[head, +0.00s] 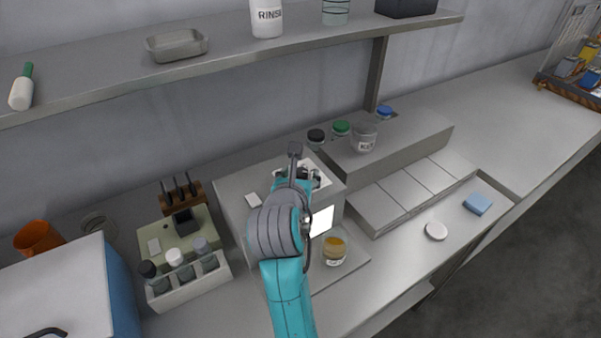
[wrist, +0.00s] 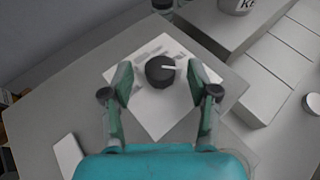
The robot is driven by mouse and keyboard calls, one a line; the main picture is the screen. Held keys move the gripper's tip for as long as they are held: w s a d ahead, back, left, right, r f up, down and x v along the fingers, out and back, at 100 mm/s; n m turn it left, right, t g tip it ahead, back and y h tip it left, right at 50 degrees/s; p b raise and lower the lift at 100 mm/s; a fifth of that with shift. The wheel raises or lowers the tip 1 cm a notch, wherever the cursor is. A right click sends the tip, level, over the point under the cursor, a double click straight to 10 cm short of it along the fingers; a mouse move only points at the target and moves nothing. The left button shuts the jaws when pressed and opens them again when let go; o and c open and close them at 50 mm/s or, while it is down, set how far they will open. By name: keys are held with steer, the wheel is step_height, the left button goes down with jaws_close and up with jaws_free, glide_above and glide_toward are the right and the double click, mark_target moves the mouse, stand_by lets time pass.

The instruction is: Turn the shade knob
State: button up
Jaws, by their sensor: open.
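The shade knob is a dark round knob (wrist: 160,72) with a white pointer line, on a white printed plate (wrist: 160,108) on top of a grey box (head: 232,188). The pointer line reaches toward the right in the wrist view. My gripper (wrist: 160,95) is open above the box top, its two fingers apart on the left and right of the knob. I see no contact with the knob; the exact height gap cannot be told. In the head view my arm hides most of the knob and the gripper (head: 297,172).
A jar with amber liquid (head: 334,250) stands before the box's lit panel. A bottle rack (head: 190,285) is at left. A stepped grey block (head: 400,145) with jars stands at right. A shelf (head: 240,55) runs overhead.

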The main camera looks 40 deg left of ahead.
steer(key=shift+w+a+f, duration=0.25)
steer(key=shift+w, duration=0.3)
jaws_close()
steer(key=shift+s+a+m+h, duration=0.1)
steer(key=shift+m+h, duration=0.2)
steer(key=shift+h, duration=0.1)
steer(key=m+t+h, duration=0.1)
steer(key=m+h, duration=0.1)
steer(key=shift+a+m+t+h, duration=0.15)
steer(key=shift+m+t+h, duration=0.15)
steer(key=shift+h, duration=0.1)
steer(key=shift+a+m+h, duration=0.15)
steer(key=shift+m+h, duration=2.15)
steer(key=shift+h, duration=0.3)
